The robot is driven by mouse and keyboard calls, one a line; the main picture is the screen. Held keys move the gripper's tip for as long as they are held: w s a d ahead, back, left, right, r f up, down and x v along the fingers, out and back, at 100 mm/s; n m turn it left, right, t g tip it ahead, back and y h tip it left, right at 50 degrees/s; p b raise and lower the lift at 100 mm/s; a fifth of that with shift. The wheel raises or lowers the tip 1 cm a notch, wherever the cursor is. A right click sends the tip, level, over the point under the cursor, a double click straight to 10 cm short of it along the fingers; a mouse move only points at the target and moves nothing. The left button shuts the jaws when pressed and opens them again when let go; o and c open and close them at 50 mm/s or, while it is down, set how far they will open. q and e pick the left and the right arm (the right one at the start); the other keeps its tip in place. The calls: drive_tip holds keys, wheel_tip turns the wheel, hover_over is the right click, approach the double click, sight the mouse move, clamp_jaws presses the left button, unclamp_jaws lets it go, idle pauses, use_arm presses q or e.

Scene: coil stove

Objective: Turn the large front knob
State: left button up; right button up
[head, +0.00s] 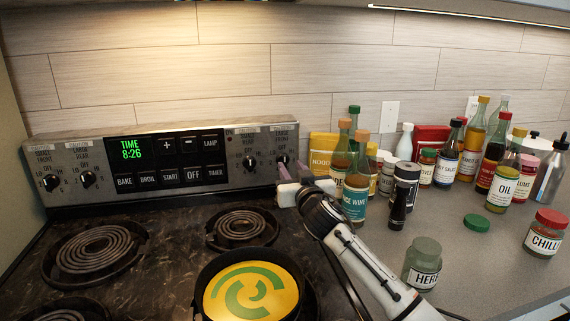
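The large front knob (283,161) is the rightmost dark knob on the stove's back panel, under a label that appears to read large front. My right gripper (294,168) is just in front of and below it, with its arm coming up from the lower right. Its two pinkish fingers point at the panel with a gap between them, so it looks open. The left finger overlaps the lower part of the knob; I cannot tell whether it touches. My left gripper is out of view.
Another knob (249,162) sits just left, beside the button panel (168,160). Several bottles and jars crowd the right counter, with a wine bottle (356,190) close to my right arm.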

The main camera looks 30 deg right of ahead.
sight(285, 158)
drive_tip(key=b+x, duration=0.1)
drive_tip(key=x, duration=0.4)
drive_tip(key=shift+f+b, duration=0.15)
drive_tip(key=shift+b, duration=0.25)
drive_tip(key=shift+w+d, duration=0.15)
drive_tip(key=shift+w, duration=0.35)
clamp_jaws()
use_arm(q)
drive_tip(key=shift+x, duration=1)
